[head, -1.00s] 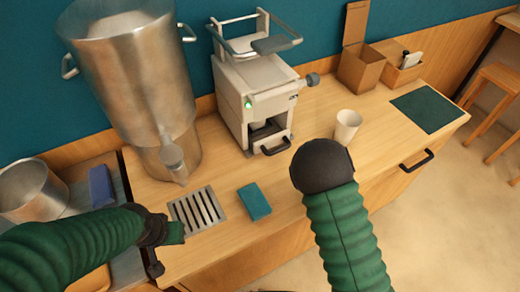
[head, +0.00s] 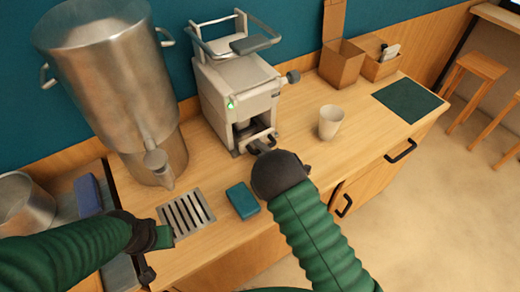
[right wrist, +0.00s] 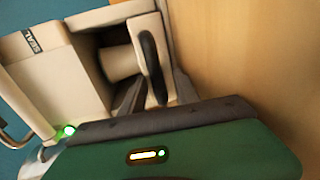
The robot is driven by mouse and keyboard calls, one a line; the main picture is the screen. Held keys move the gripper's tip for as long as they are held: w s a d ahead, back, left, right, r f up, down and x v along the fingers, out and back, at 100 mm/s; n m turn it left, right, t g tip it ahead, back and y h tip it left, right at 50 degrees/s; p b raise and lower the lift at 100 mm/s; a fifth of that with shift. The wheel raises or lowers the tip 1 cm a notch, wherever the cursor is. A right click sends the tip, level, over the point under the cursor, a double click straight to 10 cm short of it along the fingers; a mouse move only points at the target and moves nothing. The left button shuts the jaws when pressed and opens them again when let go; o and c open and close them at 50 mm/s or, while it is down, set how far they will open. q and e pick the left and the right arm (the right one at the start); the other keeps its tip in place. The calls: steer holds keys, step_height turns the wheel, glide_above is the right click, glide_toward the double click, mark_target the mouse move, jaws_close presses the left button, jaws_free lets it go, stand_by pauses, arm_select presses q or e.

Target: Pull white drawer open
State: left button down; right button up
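The white machine (head: 238,85) stands on the wooden counter against the teal wall. Its white drawer, with a dark handle (right wrist: 152,65), is low on its front; I cannot tell whether it is pulled out at all. My right gripper (head: 262,147) is right at the drawer front in the head view, its body hiding part of it. In the right wrist view, dark finger shapes lie apart on either side of the handle, and I see no clear grip on it. My left gripper (head: 157,252) is over the counter by the metal grate, its fingers not clear.
A large metal urn (head: 110,85) stands left of the machine. A teal block (head: 242,200) and the grate (head: 187,213) lie in front. A white cup (head: 330,122) stands to the right, with open boxes (head: 342,62) and a dark green mat (head: 408,100) beyond.

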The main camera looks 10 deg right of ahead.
steer(key=shift+w+d, duration=0.15)
steer(key=shift+a, duration=0.2)
jaws_close()
steer(key=shift+f, duration=0.15)
stand_by(1.0)
